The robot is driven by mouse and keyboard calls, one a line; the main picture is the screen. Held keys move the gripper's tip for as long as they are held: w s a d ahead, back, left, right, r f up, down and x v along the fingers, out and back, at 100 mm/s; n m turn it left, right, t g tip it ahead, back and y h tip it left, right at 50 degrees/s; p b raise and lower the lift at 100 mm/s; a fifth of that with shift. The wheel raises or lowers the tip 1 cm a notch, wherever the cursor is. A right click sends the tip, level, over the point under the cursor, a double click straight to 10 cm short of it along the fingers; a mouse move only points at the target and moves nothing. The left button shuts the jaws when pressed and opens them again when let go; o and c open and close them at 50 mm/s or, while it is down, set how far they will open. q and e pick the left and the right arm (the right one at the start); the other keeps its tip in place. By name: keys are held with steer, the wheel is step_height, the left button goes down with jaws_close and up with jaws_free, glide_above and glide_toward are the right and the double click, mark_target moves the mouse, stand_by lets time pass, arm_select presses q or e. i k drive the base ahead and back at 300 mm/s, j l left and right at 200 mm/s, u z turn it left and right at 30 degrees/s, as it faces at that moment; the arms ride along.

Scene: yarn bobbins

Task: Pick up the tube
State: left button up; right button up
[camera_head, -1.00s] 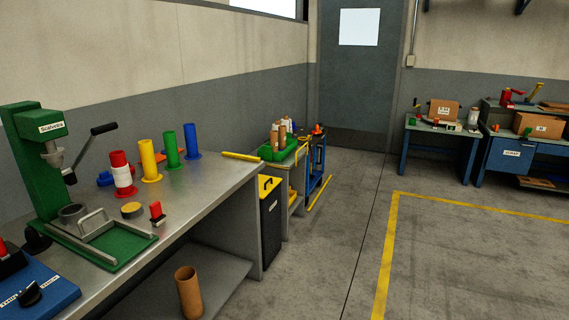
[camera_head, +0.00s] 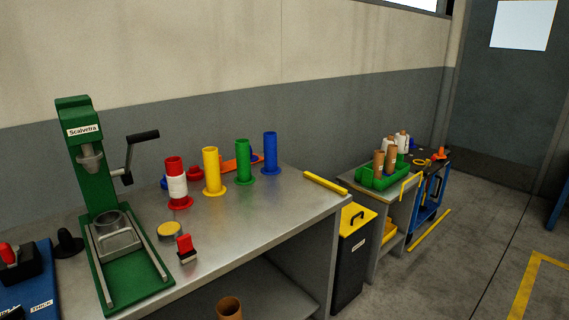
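Several coloured tubes with flanged bases stand upright on the metal workbench (camera_head: 262,215). The red tube (camera_head: 174,165) has white yarn around its middle. To its right stand a yellow tube (camera_head: 211,172), a green tube (camera_head: 243,162) and a blue tube (camera_head: 270,153). A plain brown cardboard tube (camera_head: 229,308) stands on the lower shelf under the bench, its bottom cut off by the picture edge. Which tube the task means, I cannot tell. Neither of my grippers is in view.
A green press (camera_head: 76,140) with a black-handled lever stands at the bench's left. A yellow bar (camera_head: 325,182) lies near the right edge. A yellow-lidded black bin (camera_head: 350,260) stands beside the bench. A green crate (camera_head: 382,180) with bobbins stands beyond. Grey floor is open at right.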

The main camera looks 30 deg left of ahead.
mark_target(175, 175)
steer(key=i+u, duration=0.2)
steer(key=u, duration=0.2)
steer(key=i+u, duration=0.2)
steer(key=u, duration=0.2)
steer(key=i+u, duration=0.2)
steer(key=u, duration=0.2)
steer(key=i+l+u, duration=0.15)
steer(key=u, duration=0.3)
steer(key=i+l+u, duration=0.2)
steer(key=u, duration=0.2)
